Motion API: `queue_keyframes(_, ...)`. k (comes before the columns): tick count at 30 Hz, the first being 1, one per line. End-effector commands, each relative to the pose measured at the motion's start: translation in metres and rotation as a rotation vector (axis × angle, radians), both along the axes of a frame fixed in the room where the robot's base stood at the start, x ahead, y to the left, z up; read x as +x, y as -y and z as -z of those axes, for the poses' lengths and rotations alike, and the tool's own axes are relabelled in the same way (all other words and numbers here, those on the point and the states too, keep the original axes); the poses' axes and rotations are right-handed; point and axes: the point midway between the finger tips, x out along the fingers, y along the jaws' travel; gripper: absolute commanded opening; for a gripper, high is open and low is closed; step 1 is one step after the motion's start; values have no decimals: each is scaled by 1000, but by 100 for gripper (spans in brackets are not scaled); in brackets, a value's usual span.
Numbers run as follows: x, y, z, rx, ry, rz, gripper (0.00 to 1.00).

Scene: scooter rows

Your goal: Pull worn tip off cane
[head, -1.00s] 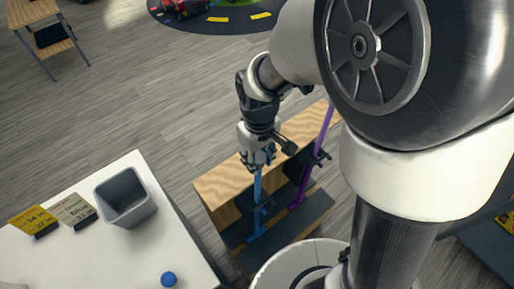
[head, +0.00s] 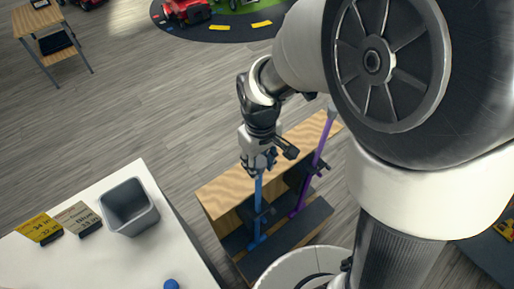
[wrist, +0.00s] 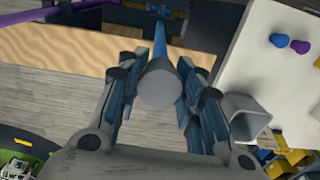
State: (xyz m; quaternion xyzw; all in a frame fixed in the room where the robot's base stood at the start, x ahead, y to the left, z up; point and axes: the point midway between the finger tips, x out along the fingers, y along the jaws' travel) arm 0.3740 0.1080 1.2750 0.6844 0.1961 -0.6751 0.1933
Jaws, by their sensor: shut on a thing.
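A blue cane (head: 258,190) stands upright, tip end up, in a wooden rack (head: 228,195). In the wrist view the blue cane (wrist: 160,42) ends in a round grey tip (wrist: 160,86) between my fingers. My gripper (head: 258,163) is at the top of the blue cane, shut on the grey tip, which it hides in the head view. A purple cane (head: 314,158) stands in the rack to the right, with its own grey tip (head: 332,110) on top. In the wrist view, a blue tip (wrist: 279,40) and a purple tip (wrist: 300,46) lie on the white table (wrist: 255,60).
A grey open bin (head: 130,208) stands on the white table (head: 75,265) left of the rack. A yellow card (head: 39,228) and a beige card (head: 78,217) stand beside it. A small wooden table (head: 40,18) is far left. The floor between is clear.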

Motion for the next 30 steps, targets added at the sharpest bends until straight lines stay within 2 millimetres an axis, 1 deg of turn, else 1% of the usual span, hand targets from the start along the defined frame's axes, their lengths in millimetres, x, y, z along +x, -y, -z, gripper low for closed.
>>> queue_keyframes(1, 0, 0, -4, 1, 1, 0, 0)
queue_keyframes(4, 0, 0, -7, 1, 1, 0, 0)
queue_keyframes(17, 0, 0, -9, 0, 0, 0, 0)
queue_keyframes(30, 0, 0, -34, 0, 0, 0, 0)
